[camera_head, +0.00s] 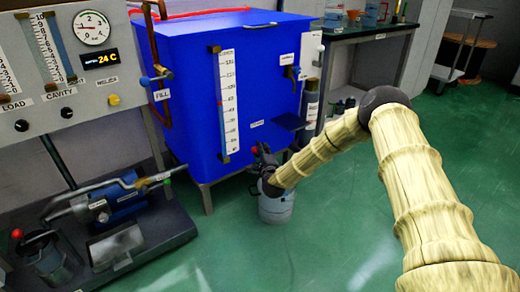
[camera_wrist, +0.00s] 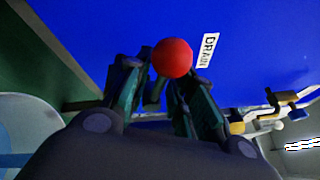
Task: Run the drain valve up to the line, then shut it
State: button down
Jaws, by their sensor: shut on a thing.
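The drain valve shows as a red ball knob (camera_wrist: 172,57) on the front of the blue tank (camera_head: 185,50), beside a white DRAIN label (camera_wrist: 207,50). My gripper (camera_head: 262,155) is at the tank's lower front edge. In the wrist view its two fingers (camera_wrist: 160,90) stand either side of the knob's lever and are shut on it. The lever and valve body are mostly hidden by the fingers. A grey bucket (camera_head: 276,208) stands on the floor under my gripper.
A panel with gauges (camera_head: 92,28) and a 24 C display stands at the left, above a dark bench (camera_head: 150,235) with a pump. A workbench (camera_head: 365,32) stands behind.

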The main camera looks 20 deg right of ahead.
jog(key=shift+d+r+m+g+p, duration=0.15)
jog(key=shift+r+m+g+p, duration=0.3)
jog(key=shift+m, duration=0.45)
jog(key=shift+f, duration=0.1)
jog(key=shift+a, duration=0.2)
jog(key=c, duration=1.5)
grip_release()
jog(key=shift+w+a, duration=0.15)
jog(key=shift+c, duration=0.2)
jog(key=shift+d, duration=0.3)
jog(key=shift+s, duration=0.3)
jog(key=s+a, duration=0.1)
jog(key=s, duration=1)
jog(key=shift+s+r, duration=0.25)
jog(key=shift+s, duration=0.05)
